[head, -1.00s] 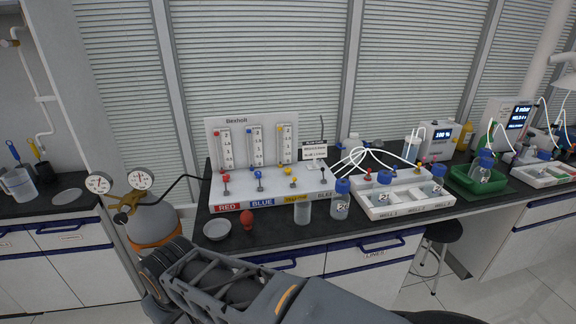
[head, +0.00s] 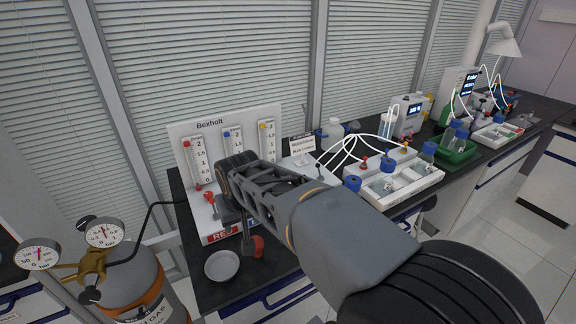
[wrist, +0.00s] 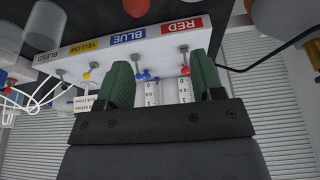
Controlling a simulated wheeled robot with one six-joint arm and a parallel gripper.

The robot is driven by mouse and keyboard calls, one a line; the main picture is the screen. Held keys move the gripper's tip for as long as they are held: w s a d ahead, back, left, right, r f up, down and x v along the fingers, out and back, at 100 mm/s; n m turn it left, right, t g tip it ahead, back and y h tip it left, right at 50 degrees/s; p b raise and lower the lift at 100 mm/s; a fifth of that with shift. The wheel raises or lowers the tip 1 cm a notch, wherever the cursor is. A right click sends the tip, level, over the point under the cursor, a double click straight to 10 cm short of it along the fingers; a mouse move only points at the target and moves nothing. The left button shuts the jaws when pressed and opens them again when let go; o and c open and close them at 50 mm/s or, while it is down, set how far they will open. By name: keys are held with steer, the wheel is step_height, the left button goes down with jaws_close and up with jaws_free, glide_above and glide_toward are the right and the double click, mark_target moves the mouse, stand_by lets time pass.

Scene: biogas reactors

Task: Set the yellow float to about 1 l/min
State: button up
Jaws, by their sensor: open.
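The flowmeter panel (head: 215,115) carries three upright tubes. The right one is the yellow tube (head: 267,140); a yellow piece shows near its top, but I cannot tell whether it is the float. The yellow valve knob (wrist: 87,76) stands by the YELLOW label (wrist: 84,45), outside my left-hand finger in the wrist view. My arm hides it in the head view. My gripper (wrist: 160,65) is open and empty. Its green fingers point at the valve row, with the blue knob (wrist: 145,76) showing between them. The red knob (wrist: 184,71) is near the right-hand finger.
A gas bottle with gauges (head: 125,275) stands at the left. A grey dish (head: 222,265) and a red bulb (head: 258,246) lie at the bench's front edge. Bottles, tubing and a white tray (head: 410,183) stand to the right of the panel.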

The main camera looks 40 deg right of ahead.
steer(key=w+d+r+m+h+p, duration=0.2)
steer(key=w+d+r+m, duration=0.15)
steer(key=w+d, duration=0.85)
steer(key=w+d+f+m+p, duration=0.1)
steer(key=w+d+f+m, duration=0.1)
steer(key=w+d, duration=0.4)
steer(key=w+d+f+m+p, duration=0.1)
steer(key=w+d+f+m, duration=0.2)
steer(key=w+d, duration=0.25)
steer(key=shift+g+h, duration=0.4)
steer(key=p+x, duration=0.1)
steer(key=x, duration=0.6)
steer(key=d+p+x, duration=0.1)
steer(key=x, duration=0.2)
steer(key=shift+s+d+f+p, duration=0.1)
steer(key=shift+f+p, duration=0.15)
steer(key=shift+p, duration=0.1)
steer(key=shift+x, duration=1.05)
steer(key=c, duration=0.9)
